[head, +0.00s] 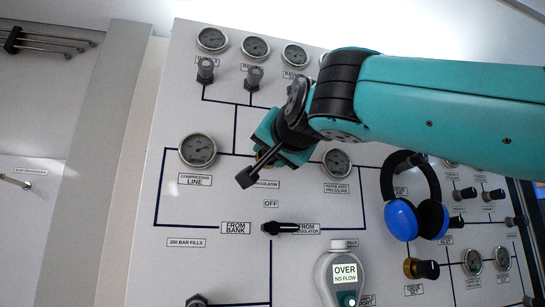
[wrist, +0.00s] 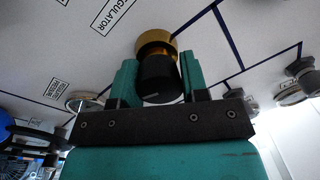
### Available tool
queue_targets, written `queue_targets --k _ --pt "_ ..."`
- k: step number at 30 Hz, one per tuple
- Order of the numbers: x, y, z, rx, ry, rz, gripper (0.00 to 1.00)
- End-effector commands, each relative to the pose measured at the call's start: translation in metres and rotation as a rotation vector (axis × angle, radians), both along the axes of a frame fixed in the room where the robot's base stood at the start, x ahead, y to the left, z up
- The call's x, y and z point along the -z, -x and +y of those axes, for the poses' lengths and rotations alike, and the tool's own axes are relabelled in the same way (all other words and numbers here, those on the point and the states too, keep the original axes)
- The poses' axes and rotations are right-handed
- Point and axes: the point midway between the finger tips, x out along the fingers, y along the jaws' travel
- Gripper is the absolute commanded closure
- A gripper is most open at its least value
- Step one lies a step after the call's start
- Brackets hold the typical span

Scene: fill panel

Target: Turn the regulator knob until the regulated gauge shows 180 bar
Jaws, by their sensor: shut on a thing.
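The regulator knob (wrist: 158,80), black with a brass collar, sits between the two teal fingers of my gripper (wrist: 157,77) in the wrist view. The gripper is shut on it. In the head view my gripper (head: 280,145) is at the panel above the regulator label, and it hides most of the knob. The regulated pressure gauge (head: 337,163) is just right of my gripper in the head view, its upper edge close to my arm. Its needle is too small to read.
The compressor line gauge (head: 198,150) is left of my gripper. A black selector lever (head: 280,228) is below. Blue ear defenders (head: 417,218) hang at right. A handheld meter (head: 345,275) reads "OVER NO FLOW". Several gauges and knobs line the panel's top.

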Motion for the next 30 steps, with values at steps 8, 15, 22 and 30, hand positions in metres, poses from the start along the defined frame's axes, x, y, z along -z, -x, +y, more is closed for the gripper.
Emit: queue_targets --k 8,15,22,30 --pt "0.0018 -0.0001 -0.0004 0.002 -0.252 0.073 0.83" --pt "0.0021 -0.0004 0.0 0.002 -0.443 0.13 0.83" --pt "0.0014 -0.0004 -0.0002 0.002 -0.576 0.168 0.83" --pt "0.0017 -0.0007 -0.0003 0.004 -0.652 0.191 0.83"
